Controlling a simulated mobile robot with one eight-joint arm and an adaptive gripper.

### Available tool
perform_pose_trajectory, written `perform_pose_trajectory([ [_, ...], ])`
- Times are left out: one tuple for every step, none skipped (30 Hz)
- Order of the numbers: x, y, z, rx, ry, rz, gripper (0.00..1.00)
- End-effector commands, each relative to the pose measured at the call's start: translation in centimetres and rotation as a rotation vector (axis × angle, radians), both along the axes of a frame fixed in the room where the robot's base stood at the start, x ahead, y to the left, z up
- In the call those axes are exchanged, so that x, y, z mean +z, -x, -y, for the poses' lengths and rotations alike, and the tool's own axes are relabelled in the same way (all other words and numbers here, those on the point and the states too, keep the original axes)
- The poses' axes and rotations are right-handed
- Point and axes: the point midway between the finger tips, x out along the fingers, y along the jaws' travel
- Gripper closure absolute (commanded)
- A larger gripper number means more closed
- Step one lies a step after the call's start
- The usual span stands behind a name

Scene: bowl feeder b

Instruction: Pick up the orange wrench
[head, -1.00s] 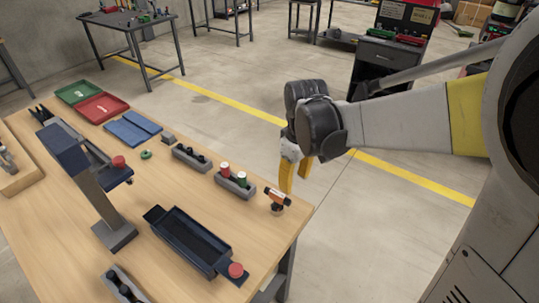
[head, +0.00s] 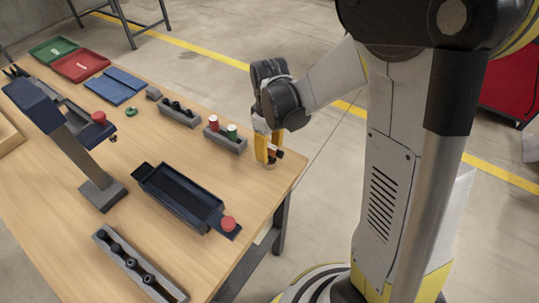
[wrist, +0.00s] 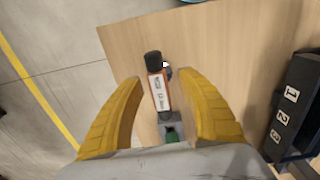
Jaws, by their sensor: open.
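The orange wrench (wrist: 161,93), a short tool with an orange-edged white label and a black end, lies between my gripper's yellow fingers (wrist: 158,77) in the wrist view. The fingers are open, one on each side of it, with visible gaps. In the head view, my gripper (head: 266,160) is low over the table's right corner. The wrench (head: 278,153) is partly hidden behind the fingers there.
A grey block (head: 225,143) with red and green knobs stands just left of my gripper. A dark tray (head: 180,200) with a red button (head: 229,223) is nearer the front. The table (head: 215,262) ends close to the right of the gripper.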

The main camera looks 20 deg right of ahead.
Motion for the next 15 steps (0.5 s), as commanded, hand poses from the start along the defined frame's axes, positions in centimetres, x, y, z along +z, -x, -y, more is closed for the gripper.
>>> perform_pose_trajectory([
  [-0.50, -0.02, 0.01, 0.000, 0.000, 0.000, 0.55],
  [-0.53, -0.02, 0.01, 0.000, 0.000, 0.000, 0.55],
  [-0.49, -0.02, 0.01, 0.000, 0.000, 0.000, 0.55],
  [-0.44, -0.02, 0.01, 0.000, 0.000, 0.000, 0.55],
  [-0.40, -0.01, 0.02, 0.000, 0.000, 0.000, 0.55],
  [-0.39, -0.01, 0.02, 0.000, 0.000, 0.000, 0.55],
  [-0.38, -0.01, 0.02, 0.000, 0.000, 0.000, 0.55],
  [-0.37, -0.01, 0.02, 0.000, 0.000, 0.000, 0.62],
  [-0.37, -0.01, 0.02, 0.000, 0.000, 0.000, 0.75],
  [-0.37, -0.01, 0.02, 0.000, 0.000, 0.000, 0.84],
  [-0.37, -0.01, 0.02, 0.000, 0.000, 0.000, 0.93],
  [-0.37, -0.01, 0.02, 0.000, 0.000, 0.000, 1.00],
  [-0.37, -0.01, 0.02, 0.000, 0.000, 0.000, 1.00],
  [-0.37, -0.01, 0.02, 0.000, 0.000, 0.000, 1.00],
  [-0.37, -0.01, 0.02, 0.000, 0.000, 0.000, 1.00],
])
